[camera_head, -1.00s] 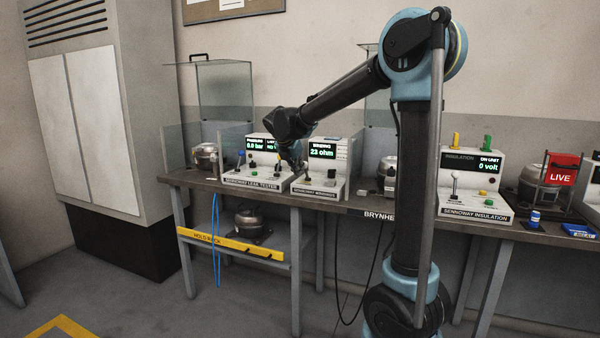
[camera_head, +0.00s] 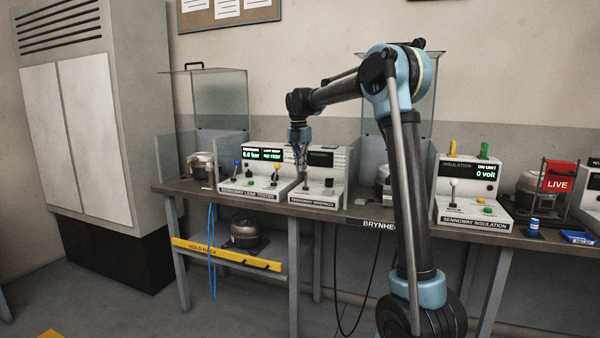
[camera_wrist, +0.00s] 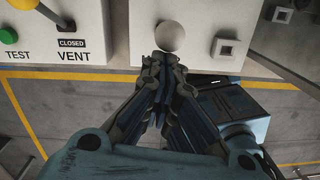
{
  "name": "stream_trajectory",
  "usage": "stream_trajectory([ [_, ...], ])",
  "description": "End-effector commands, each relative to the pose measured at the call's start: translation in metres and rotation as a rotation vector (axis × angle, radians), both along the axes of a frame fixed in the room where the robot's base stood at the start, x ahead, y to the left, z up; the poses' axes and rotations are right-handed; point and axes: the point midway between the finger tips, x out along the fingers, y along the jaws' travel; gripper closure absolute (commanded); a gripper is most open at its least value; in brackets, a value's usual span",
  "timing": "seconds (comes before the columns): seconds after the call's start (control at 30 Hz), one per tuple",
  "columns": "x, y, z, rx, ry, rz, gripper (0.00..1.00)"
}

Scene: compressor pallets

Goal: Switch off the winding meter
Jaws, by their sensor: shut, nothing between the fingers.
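The winding meter (camera_head: 329,197) is a white sloped box on the bench, between the leak tester and a compressor. Its display (camera_head: 321,159) is dark, with no reading. My gripper (camera_head: 301,167) is shut and empty, pointing down at the left part of the meter. In the wrist view my closed fingertips (camera_wrist: 165,62) lie just below a round grey knob (camera_wrist: 170,37) on the white panel; I cannot tell whether they touch it. A square socket or button (camera_wrist: 228,47) is to its right.
The leak tester (camera_head: 257,189) stands close on the left, with a lit display and coloured levers. The insulation tester (camera_head: 473,212) is on the right, reading 0 volt. A compressor (camera_head: 200,165) and glass guards (camera_head: 222,95) stand along the bench (camera_head: 172,188).

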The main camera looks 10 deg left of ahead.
Motion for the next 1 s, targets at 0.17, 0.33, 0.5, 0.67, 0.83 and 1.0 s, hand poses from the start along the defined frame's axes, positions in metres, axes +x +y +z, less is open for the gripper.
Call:
stream_trajectory([
  [0.17, 0.017, -0.005, 0.004, 0.01, 0.036, 0.0, 1.0],
  [0.33, 0.032, -0.009, 0.004, 0.009, 0.035, 0.0, 1.0],
  [0.5, 0.041, -0.011, 0.004, 0.009, 0.034, 0.0, 1.0],
  [0.67, 0.047, -0.012, 0.003, 0.009, 0.033, 0.001, 1.0],
  [0.83, 0.05, -0.013, 0.003, 0.009, 0.033, 0.001, 1.0],
  [1.0, 0.051, -0.014, 0.003, 0.009, 0.033, 0.001, 1.0],
])
